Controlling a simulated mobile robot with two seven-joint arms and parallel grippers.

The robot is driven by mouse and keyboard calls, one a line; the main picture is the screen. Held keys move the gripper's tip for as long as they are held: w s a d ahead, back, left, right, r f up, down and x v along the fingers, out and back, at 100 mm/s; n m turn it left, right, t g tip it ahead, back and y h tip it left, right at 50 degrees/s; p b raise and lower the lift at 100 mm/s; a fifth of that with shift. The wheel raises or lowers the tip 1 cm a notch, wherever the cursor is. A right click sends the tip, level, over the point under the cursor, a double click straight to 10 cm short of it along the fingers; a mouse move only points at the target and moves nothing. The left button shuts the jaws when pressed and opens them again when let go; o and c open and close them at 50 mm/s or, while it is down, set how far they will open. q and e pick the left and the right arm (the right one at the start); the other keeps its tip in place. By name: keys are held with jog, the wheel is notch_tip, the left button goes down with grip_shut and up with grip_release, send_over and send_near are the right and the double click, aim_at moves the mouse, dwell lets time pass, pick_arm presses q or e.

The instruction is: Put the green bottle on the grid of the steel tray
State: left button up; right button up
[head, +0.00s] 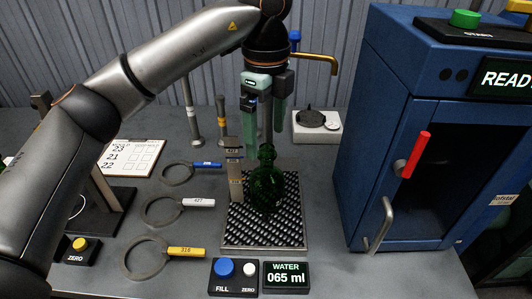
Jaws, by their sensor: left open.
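The green bottle (266,186) is dark glass with a round body and a narrow neck. It stands upright, seen over the black-and-silver grid of the steel tray (264,239). Its base appears to rest on the grid. My left gripper (264,132) is open, fingers pointing down, above and behind the bottle's neck in the picture. No contact between the fingers and the bottle shows. My right gripper is out of view.
A small upright gauge plate (235,175) stands beside the bottle. Ring tools with blue, white and yellow (186,252) tags lie at left. A blue cabinet (360,130) with a red handle (415,155) blocks the right. A FILL button box (235,275) and water display (287,275) sit in front.

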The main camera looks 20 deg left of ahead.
pick_arm(q)
jog(key=shift+r, duration=1.4)
